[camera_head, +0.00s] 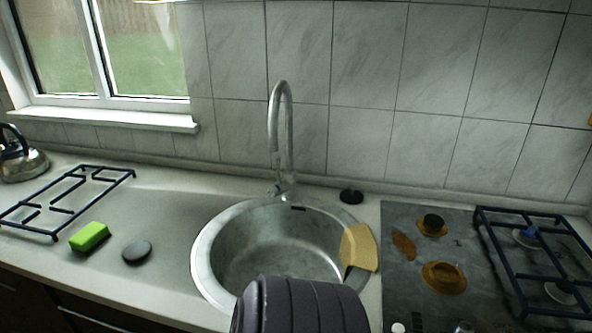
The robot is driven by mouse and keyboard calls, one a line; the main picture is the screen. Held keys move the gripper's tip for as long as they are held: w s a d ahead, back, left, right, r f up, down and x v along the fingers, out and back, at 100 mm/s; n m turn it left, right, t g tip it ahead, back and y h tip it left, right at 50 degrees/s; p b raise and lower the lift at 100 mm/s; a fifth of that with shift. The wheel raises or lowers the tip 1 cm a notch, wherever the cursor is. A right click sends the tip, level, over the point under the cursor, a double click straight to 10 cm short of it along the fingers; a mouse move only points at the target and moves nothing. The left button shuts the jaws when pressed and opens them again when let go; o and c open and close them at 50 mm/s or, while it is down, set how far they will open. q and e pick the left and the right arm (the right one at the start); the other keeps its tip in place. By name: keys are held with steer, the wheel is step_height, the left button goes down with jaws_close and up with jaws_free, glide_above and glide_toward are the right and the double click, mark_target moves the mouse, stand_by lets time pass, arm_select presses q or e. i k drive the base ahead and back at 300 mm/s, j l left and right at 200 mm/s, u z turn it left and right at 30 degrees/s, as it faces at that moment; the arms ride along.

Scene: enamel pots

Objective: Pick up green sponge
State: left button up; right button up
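A bright green sponge (89,237) lies on the light countertop at the left. It is just in front of the near edge of a dark burner grate (68,202). A round dark grey disc (137,252) lies to its right. A dark ribbed part of my own body shows at the bottom middle, in front of the sink. Neither my left nor my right gripper shows in the head view. Nothing touches the sponge from above.
A round metal sink (226,245) with a tall faucet (288,140) fills the middle. A yellow piece (358,248) rests on its right rim. A dirty stove (405,290) with a grate is at the right. A kettle (22,163) stands far left.

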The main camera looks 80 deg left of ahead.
mark_target(84, 242)
steer(key=u, duration=4.1)
steer(key=z, duration=1.3)
steer(key=u, duration=1.3)
steer(key=j+z, duration=0.15)
steer(key=z, duration=0.3)
steer(key=i, duration=0.05)
